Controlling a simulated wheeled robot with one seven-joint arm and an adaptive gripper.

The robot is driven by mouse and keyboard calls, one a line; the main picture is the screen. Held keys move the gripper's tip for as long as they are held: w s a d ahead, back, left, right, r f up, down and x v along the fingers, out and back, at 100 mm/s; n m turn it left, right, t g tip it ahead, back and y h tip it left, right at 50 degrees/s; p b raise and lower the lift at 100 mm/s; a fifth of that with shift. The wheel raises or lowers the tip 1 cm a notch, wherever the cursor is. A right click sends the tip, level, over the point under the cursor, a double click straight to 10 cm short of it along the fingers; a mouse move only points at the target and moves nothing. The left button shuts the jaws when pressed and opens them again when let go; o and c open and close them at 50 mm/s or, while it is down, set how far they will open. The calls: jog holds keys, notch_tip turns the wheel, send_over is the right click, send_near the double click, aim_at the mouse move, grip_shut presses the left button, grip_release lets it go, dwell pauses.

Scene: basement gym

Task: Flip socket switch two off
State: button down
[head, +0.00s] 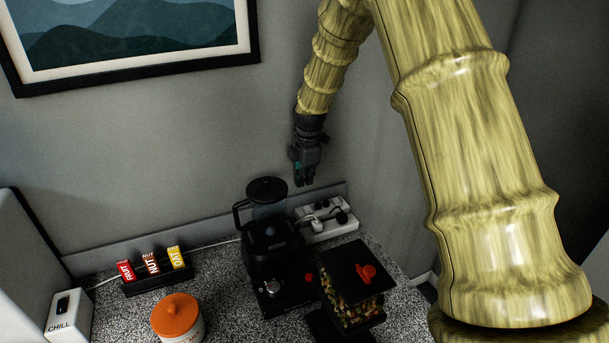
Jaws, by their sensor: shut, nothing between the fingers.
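A white socket strip (346,229) lies on the speckled counter at the back, near the wall corner, with dark and white plugs in it. Its switches are too small to tell apart, and the black blender hides part of its left side. My gripper (305,182) is shut and empty. It points down in front of the wall, and in the picture it is above the strip and just right of the blender. It appears apart from both.
A black blender (270,232) stands left of the strip. In front are a black-lidded container (358,270), an orange-lidded jar (176,318), a bar rack (160,285) and a white box marked CHILL (69,316). A framed picture (130,35) hangs on the wall.

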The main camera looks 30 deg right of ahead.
aim_at(308, 210)
jog(key=shift+w+d+f+p, duration=0.1)
jog(key=shift+w+f+p, duration=0.15)
jog(key=shift+f+p, duration=1.05)
jog(key=shift+w+a+f+p, duration=0.1)
jog(key=shift+w+f+p, duration=0.15)
jog(key=shift+f, duration=2.05)
jog(key=shift+w+d+f+p, duration=0.1)
jog(key=shift+w+f+p, duration=0.4)
jog(key=shift+f, duration=1.3)
jog(key=shift+s, duration=0.2)
